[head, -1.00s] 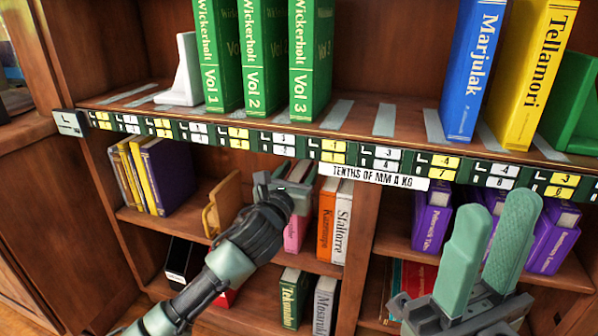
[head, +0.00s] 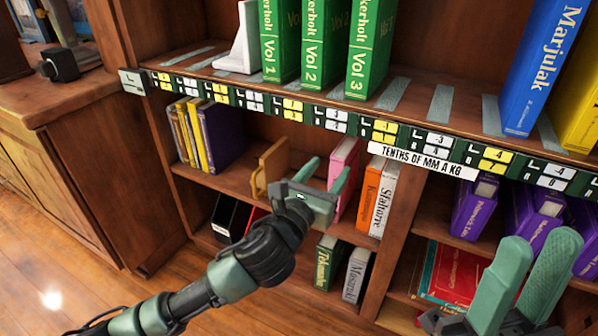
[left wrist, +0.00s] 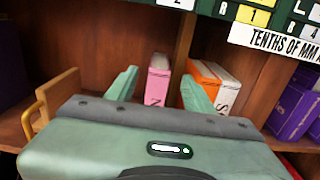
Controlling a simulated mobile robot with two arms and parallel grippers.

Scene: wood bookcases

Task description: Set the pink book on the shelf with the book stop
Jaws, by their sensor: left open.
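The pink book (head: 345,160) stands on the middle shelf, left of an orange book (head: 370,190) and a white book (head: 383,205). My left gripper (head: 323,176) is open and empty in front of the shelf, just left of the pink book in the head view. In the left wrist view the pink book (left wrist: 157,84) appears between the open fingers, further back; its lower part is hidden. A wooden book stop (head: 270,166) stands to the left on the same shelf. A white book stop (head: 241,42) stands on the top shelf. My right gripper (head: 535,240) is open and empty at lower right.
Green volumes (head: 318,40) stand beside the white stop, with free room to their right. Purple and yellow books (head: 222,135) stand at the middle shelf's left end. A label rail (head: 290,108) edges the top shelf. A divider (head: 405,230) stands right of the white book.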

